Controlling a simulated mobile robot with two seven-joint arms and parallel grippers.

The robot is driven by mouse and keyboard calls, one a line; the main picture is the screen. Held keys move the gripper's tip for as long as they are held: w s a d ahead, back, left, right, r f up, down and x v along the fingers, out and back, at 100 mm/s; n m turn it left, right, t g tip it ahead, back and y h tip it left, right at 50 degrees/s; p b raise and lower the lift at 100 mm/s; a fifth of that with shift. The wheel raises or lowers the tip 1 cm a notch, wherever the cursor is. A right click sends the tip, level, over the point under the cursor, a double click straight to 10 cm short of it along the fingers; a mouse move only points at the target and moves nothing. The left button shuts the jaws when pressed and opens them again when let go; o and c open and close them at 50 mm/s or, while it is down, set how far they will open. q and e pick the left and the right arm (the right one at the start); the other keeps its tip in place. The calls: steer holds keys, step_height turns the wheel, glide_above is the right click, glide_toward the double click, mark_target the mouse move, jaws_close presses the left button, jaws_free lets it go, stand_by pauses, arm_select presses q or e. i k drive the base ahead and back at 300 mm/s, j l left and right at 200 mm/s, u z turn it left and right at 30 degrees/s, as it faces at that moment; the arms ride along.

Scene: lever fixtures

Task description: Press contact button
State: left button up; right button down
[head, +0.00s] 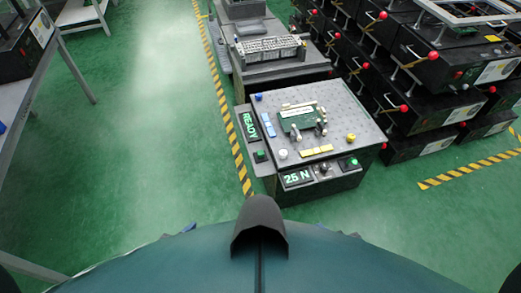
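A grey bench fixture (312,118) stands ahead of me, right of centre. A green button (260,155) sits on its left side panel, below a display reading READY (249,125). Another green button (352,162) sits at the right of its front panel. A display that seems to read 25 N (297,177) is at the front left. White (283,154), yellow (351,137) and blue (258,97) knobs stand on the top near its corners. I cannot tell which one is the contact button. Neither of my grippers is in view.
A green board (298,120) with small upright metal parts lies on the fixture top. More grey equipment (268,50) stands behind. Black boxes with red knobs (440,70) are stacked at the right. A table (20,100) stands at the left. Green floor (140,170) is clear between.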

mark_target(259, 153)
steer(key=i+j+z, duration=0.3)
steer(key=i+j, duration=0.15)
steer(key=j, duration=0.25)
steer(key=i+j+z, duration=0.15)
steer(key=j, duration=0.2)
steer(key=i+j+z, duration=0.1)
steer(key=j, duration=0.3)
steer(key=i+j+z, duration=0.15)
steer(key=i+j, duration=0.15)
steer(key=j, duration=0.15)
